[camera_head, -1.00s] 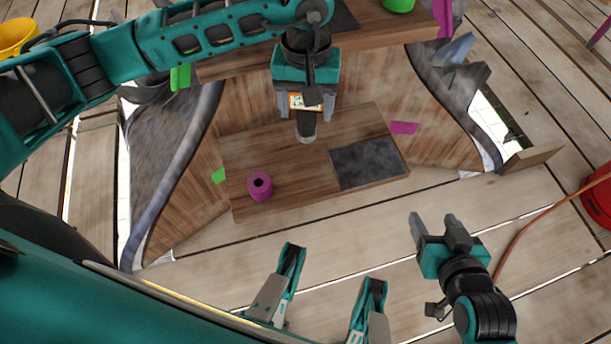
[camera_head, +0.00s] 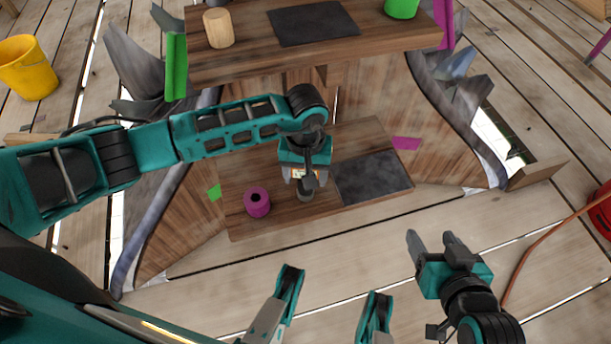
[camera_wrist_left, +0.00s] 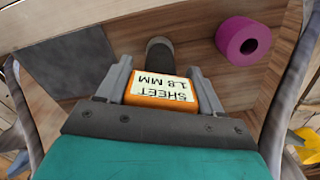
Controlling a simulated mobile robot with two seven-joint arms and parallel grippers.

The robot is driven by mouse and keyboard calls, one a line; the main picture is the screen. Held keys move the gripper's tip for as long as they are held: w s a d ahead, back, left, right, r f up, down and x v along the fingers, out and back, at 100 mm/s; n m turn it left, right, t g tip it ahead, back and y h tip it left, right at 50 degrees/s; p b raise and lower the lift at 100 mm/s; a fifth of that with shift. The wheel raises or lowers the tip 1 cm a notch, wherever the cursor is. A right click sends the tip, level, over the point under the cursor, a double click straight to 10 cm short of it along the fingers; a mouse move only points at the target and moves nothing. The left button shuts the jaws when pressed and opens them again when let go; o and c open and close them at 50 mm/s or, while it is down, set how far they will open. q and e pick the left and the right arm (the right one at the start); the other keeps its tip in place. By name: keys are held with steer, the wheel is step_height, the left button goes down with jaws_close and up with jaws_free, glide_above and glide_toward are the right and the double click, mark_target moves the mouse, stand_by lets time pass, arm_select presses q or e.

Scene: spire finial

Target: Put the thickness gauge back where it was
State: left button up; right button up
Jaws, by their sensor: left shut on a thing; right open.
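The thickness gauge is an orange block with a pale label reading "SHEET 1.8 MM" (camera_wrist_left: 165,88); its label also shows in the head view (camera_head: 299,174). My left gripper (camera_head: 306,181) is shut on it, with one finger on each side in the left wrist view (camera_wrist_left: 160,88). A grey cylinder (camera_wrist_left: 159,53) shows just beyond the gauge, also in the head view (camera_head: 305,194); I cannot tell whether they touch. Both are over the lower wooden shelf (camera_head: 300,208), left of its dark square pad (camera_head: 372,178). My right gripper (camera_head: 432,243) is open and empty over the deck.
A magenta spool (camera_head: 257,202) stands on the lower shelf, left of the gauge. The upper shelf (camera_head: 385,40) holds a wooden cylinder (camera_head: 218,28), a dark pad (camera_head: 312,22) and a green cup (camera_head: 401,7). A yellow bucket (camera_head: 27,67) stands far left.

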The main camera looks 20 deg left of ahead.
arm_select(q)
steer(key=shift+f, duration=0.45)
steer(key=shift+r, duration=0.1)
steer(key=shift+f, duration=0.25)
steer(key=o, duration=1.2)
steer(key=shift+c, duration=0.2)
